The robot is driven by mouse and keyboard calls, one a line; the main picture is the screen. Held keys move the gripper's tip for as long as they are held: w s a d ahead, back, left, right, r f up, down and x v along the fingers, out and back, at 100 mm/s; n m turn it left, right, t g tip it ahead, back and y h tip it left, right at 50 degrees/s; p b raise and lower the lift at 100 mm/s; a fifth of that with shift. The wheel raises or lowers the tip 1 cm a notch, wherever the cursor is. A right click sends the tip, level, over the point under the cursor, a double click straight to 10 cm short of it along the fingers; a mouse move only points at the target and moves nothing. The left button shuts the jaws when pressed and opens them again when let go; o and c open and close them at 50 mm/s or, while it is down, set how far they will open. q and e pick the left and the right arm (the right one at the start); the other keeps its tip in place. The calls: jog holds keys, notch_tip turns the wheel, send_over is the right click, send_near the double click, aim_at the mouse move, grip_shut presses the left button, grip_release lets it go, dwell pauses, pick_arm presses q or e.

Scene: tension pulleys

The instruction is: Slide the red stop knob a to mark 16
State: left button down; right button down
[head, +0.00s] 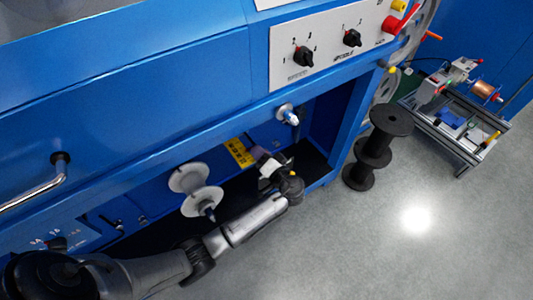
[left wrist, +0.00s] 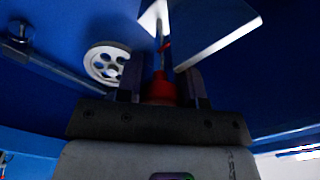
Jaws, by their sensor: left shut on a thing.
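The red stop knob (left wrist: 161,90) shows in the left wrist view between the two dark fingers of my left gripper (left wrist: 160,84). The fingers are shut on it. A yellow plate with dark markings (head: 240,152) is just left of the gripper. The marks are too small to read, so I cannot tell the knob's position. My right gripper is in neither view.
White pulleys (head: 188,178) sit left of my gripper in the bay, and a small one (head: 287,114) is above it. A blue frame post (head: 345,135) bounds the bay at right. Black spools (head: 372,150) and a small bench machine (head: 465,110) stand on the floor beyond.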

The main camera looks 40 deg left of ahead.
pick_arm(q)
jog(key=c, duration=0.9)
grip_release()
jog(key=shift+d, duration=0.2)
jog(key=shift+o, duration=0.7)
jog(key=shift+a, duration=0.1)
jog(key=shift+s+d, duration=0.1)
jog(key=shift+d, duration=0.3)
jog(key=p+v, duration=0.4)
jog(key=v, duration=0.9)
jog(key=shift+s, duration=0.1)
